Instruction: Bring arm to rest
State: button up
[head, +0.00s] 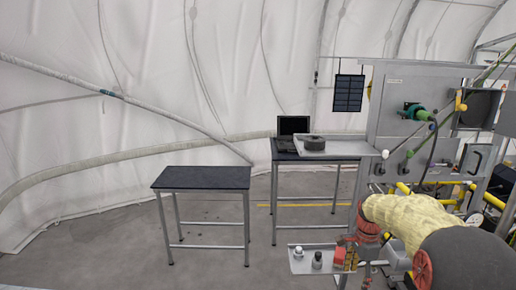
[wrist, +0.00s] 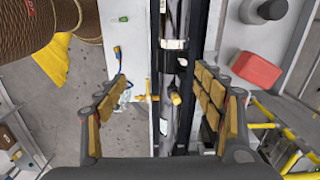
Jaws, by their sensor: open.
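My gripper (wrist: 158,95) shows in the wrist view with its two padded fingers spread wide apart. Nothing is held between them. Beyond the gap are a dark vertical column with cables and a pale panel beside it. In the head view my arm, with a yellow cloth cover and red and dark joints, reaches in from the lower right.
A small tray (head: 299,265) holding small bottles stands low beside my arm. A red block (wrist: 256,70) lies right of the fingers. A grey panel (head: 393,90) with pipes and valves stands at right. A dark-topped table (head: 202,178) stands left, with clear floor around it.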

jog(key=s+a+f+n+t+b, duration=0.2)
jog(key=s+a+n+b, duration=0.2)
jog(key=s+b, duration=0.3)
jog(key=s+a+f+n+t+b, duration=0.1)
jog(key=s+a+f+n+b, duration=0.2)
jog(key=s+n+b, duration=0.4)
jog(key=s+a+f+n+t+b, duration=0.2)
jog(key=s+a+n+b, duration=0.3)
jog(key=s, duration=1.3)
jog(key=f+n+b, duration=0.1)
jog(key=b, duration=0.2)
jog(key=shift+a+f+t, duration=0.25)
jog(key=shift+a+t, duration=0.05)
jog(key=shift+c, duration=0.4)
